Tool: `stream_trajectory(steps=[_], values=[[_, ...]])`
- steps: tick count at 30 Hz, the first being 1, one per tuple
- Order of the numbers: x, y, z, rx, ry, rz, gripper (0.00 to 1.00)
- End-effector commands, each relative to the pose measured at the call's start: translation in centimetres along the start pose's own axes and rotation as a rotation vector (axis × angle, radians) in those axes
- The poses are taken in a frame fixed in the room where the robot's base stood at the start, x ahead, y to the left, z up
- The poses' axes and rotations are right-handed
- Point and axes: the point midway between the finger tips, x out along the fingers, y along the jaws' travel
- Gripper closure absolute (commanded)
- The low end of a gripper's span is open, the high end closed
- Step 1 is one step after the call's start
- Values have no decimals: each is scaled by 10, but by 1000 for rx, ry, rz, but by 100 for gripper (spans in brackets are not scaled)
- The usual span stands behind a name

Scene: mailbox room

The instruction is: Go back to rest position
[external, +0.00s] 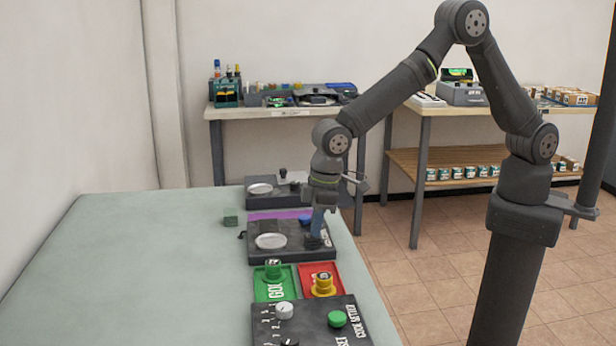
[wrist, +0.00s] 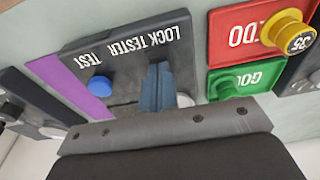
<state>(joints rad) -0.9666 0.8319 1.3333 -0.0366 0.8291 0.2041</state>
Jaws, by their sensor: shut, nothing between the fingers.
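My gripper (external: 317,236) points down over the right part of the dark lock tester (external: 290,250), its fingers shut and empty. In the wrist view the blue-grey fingers (wrist: 159,88) are together in front of the tester's dark panel (wrist: 130,62), beside the words "LOCK TESTER". I cannot tell whether the fingertips touch the panel. A blue button (wrist: 100,86) by the word "TEST" is close to the fingers; it also shows in the external view (external: 304,219). My arm is bent high and reaches left over the green-grey table (external: 150,260).
A green tray (external: 262,291) and a red tray (external: 307,271) bear a green piece (external: 273,269) and a yellow knobbed piece (external: 322,285). A control panel (external: 315,325) stands in front, another dark device (external: 262,200) behind. The table's left is clear.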

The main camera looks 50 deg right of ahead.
Motion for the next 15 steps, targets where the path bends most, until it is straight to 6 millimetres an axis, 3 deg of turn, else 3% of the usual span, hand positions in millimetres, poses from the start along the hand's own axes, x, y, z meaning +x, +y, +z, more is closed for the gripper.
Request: stream_trajectory(steps=[8,15], values=[[-8,0,-2,0,2,0,100],[-48,0,-8,0,5,-1,100]])
